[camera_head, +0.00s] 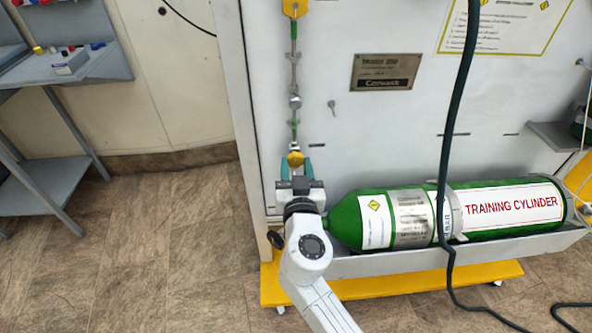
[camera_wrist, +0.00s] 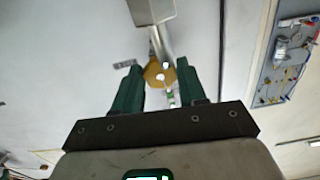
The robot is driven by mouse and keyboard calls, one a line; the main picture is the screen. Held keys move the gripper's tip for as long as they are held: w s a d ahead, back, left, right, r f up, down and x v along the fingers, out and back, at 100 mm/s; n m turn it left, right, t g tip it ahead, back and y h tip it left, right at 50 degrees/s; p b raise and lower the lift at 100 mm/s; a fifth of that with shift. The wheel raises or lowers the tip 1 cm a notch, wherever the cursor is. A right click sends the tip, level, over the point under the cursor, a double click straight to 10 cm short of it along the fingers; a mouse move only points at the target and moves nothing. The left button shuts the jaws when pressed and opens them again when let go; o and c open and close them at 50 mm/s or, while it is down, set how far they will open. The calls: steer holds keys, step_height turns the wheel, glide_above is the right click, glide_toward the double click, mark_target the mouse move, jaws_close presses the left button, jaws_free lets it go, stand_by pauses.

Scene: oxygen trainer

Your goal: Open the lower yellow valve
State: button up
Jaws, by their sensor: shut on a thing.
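The lower yellow valve (camera_head: 295,159) is at the bottom of a vertical pipe line on the white panel, and it also shows in the wrist view (camera_wrist: 157,72). My gripper (camera_head: 295,168) is at this valve, with its green fingers on either side of the yellow part. In the wrist view my gripper (camera_wrist: 159,72) is shut on the valve, which sits between the fingertips. The upper yellow valve (camera_head: 294,8) is at the top edge of the head view, partly cut off. My gripper hides the lower end of the pipe line.
A green training cylinder (camera_head: 345,222) lies in a grey tray just right of my gripper. A dark hose (camera_head: 456,110) hangs in front of the panel. A grey bench (camera_head: 60,68) stands at the left, with open floor (camera_head: 150,240) between.

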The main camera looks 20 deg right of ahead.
steer(key=n+b, duration=0.1)
steer(key=n, duration=0.4)
steer(key=shift+n, duration=0.4)
stand_by(0.3)
steer(key=o, duration=1.1)
steer(key=shift+c, duration=0.2)
steer(key=shift+s, duration=0.1)
steer(key=v, duration=1)
steer(key=shift+s, duration=0.35)
steer(key=shift+a, duration=0.1)
